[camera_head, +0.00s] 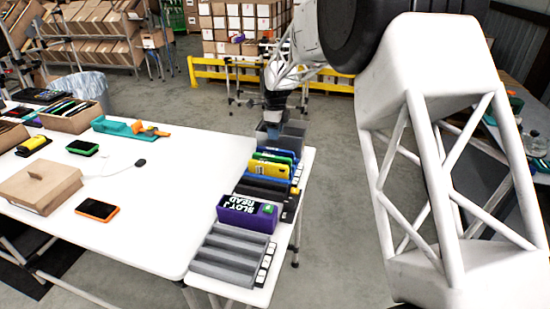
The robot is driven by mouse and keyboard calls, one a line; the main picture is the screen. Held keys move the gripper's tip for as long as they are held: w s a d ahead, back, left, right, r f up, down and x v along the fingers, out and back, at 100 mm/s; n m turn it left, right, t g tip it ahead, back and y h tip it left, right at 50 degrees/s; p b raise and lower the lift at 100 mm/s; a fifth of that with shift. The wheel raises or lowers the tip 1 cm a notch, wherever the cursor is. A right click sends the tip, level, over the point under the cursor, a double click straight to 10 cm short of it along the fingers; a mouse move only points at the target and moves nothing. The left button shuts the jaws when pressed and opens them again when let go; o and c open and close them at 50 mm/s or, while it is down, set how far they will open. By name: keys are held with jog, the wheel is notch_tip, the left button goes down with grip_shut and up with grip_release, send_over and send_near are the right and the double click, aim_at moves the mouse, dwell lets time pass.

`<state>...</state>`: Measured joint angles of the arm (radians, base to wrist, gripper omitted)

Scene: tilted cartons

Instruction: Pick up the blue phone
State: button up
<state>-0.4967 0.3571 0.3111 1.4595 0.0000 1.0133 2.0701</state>
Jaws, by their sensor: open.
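A blue phone (287,154) stands on edge in a grey slotted rack on the narrow white side table, at the far end of a row of phones. A green phone and a yellow phone (268,168) stand just in front of it and partly hide it. Another dark blue edge (262,191) shows farther forward in the row; I cannot tell what it is. My gripper (273,125) points down over the far end of the row, beside the blue phone in the picture and slightly behind it. It is open, small and dark here; I see nothing held.
A purple box (245,212) with white lettering stands in front of the phones. An empty grey slotted rack (230,255) is nearest. A grey bin (292,132) is behind. The large white table (150,215) holds a carton (40,188), an orange-edged phone (97,210) and several devices.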

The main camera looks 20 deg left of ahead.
jog(key=shift+f, duration=1.2)
jog(key=shift+f, duration=2.65)
grip_shut()
